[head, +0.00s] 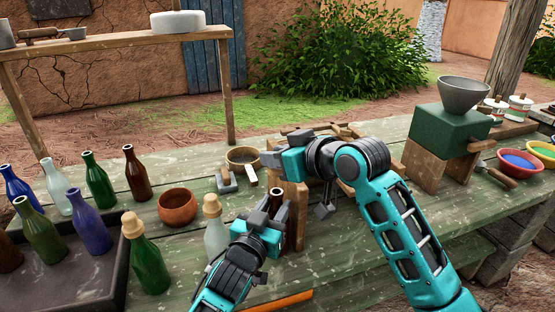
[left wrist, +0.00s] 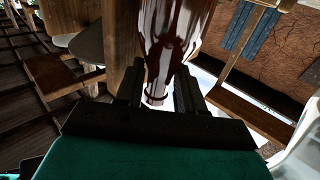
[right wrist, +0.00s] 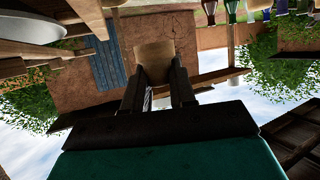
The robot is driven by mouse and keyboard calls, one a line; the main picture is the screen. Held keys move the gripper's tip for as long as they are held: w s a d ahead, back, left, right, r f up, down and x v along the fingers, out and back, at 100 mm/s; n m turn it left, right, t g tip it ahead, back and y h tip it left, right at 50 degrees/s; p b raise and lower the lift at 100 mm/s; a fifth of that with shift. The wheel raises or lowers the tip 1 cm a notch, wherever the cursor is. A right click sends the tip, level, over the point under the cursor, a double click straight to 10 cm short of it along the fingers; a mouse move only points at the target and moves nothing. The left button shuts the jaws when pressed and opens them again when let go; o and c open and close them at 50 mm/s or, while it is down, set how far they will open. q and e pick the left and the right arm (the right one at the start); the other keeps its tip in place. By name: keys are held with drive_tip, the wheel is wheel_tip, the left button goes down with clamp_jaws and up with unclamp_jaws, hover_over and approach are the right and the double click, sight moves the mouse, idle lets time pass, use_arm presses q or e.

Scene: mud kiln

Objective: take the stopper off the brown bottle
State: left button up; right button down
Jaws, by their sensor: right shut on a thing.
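The brown bottle (head: 277,198) stands upright by a wooden block, mostly hidden behind my left gripper (head: 269,210). In the left wrist view the bottle's neck (left wrist: 155,92) shows with no stopper in its mouth. My right gripper (head: 268,159) is above and apart from the bottle, pointing left. In the right wrist view its fingers (right wrist: 158,88) are shut on the tan stopper (right wrist: 154,60). I cannot make out the stopper clearly in the head view.
Left are several bottles, a dark tray (head: 82,287), a green stoppered bottle (head: 147,262) and a pale stoppered bottle (head: 215,238) close to my left gripper. A clay bowl (head: 177,207) and a brown pot (head: 242,155) stand nearby. A green box with a funnel (head: 463,95) stands right.

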use_arm(q)
drive_tip(key=o, duration=0.4)
drive_tip(key=shift+f, duration=0.1)
drive_tip(key=shift+o, duration=0.4)
drive_tip(key=shift+s, duration=0.1)
